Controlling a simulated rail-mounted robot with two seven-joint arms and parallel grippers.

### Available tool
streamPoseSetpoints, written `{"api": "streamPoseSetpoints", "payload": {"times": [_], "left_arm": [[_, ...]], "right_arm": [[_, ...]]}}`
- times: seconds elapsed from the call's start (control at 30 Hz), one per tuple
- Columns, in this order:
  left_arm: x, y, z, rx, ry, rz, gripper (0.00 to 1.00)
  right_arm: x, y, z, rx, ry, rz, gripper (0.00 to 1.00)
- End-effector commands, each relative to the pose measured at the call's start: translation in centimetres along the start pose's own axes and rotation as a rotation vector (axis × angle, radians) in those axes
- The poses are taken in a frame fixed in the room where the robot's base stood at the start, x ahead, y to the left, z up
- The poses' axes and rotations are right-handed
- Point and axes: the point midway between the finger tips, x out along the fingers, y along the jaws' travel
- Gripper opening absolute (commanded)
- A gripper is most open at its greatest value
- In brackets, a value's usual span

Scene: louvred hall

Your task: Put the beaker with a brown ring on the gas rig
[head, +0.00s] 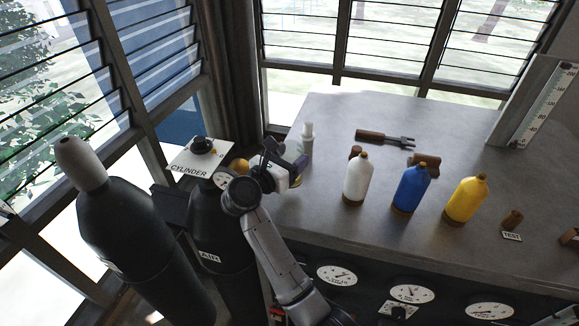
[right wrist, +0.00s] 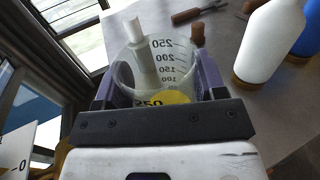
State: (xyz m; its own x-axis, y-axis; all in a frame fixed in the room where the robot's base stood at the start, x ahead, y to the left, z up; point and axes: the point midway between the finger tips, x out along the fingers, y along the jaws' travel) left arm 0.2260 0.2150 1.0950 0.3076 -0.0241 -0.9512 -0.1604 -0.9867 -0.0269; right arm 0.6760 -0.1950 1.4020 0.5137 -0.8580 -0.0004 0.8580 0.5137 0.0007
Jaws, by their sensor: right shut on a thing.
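My right gripper (head: 285,168) is at the left end of the grey bench, beside the gas cylinders. In the right wrist view its purple fingers (right wrist: 158,88) are shut on a clear beaker (right wrist: 172,68) with dark graduations up to 250. A yellow patch shows low on the beaker; no brown ring can be made out. The arm mostly hides the beaker in the head view. I cannot tell whether it touches the bench. Two dark cylinders, one marked AIR (head: 222,240), stand left of the bench with a CYLINDER sign (head: 187,169). My left gripper is not in view.
A pale slim bottle (head: 306,138) stands just behind the gripper. White (head: 357,181), blue (head: 410,188) and yellow (head: 465,199) bottles stand to the right. A brown-handled tool (head: 384,138) lies behind them. Several gauges (head: 412,293) line the bench front. The bench's back middle is clear.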

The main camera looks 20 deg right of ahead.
Motion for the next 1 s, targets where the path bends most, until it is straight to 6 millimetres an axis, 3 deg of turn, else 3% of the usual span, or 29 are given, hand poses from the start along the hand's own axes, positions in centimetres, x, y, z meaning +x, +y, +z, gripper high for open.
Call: {"api": "streamPoseSetpoints", "payload": {"times": [0.13, 0.43, 0.93, 0.97, 1.0], "left_arm": [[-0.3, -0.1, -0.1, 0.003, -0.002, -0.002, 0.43], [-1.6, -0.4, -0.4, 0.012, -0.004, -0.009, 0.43], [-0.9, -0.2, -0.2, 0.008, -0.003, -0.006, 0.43], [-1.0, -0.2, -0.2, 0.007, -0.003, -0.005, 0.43], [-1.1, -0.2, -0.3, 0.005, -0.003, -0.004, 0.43]], "right_arm": [[0.1, 0.2, -0.5, -0.004, -0.001, -0.001, 0.35], [0.0, 0.1, -3.8, -0.004, -0.001, 0.000, 0.35], [0.0, 0.1, -4.5, -0.001, 0.000, 0.001, 0.35], [0.0, 0.1, -4.5, -0.001, 0.000, 0.000, 0.65], [0.0, 0.1, -4.4, -0.001, 0.000, 0.000, 0.69]]}}
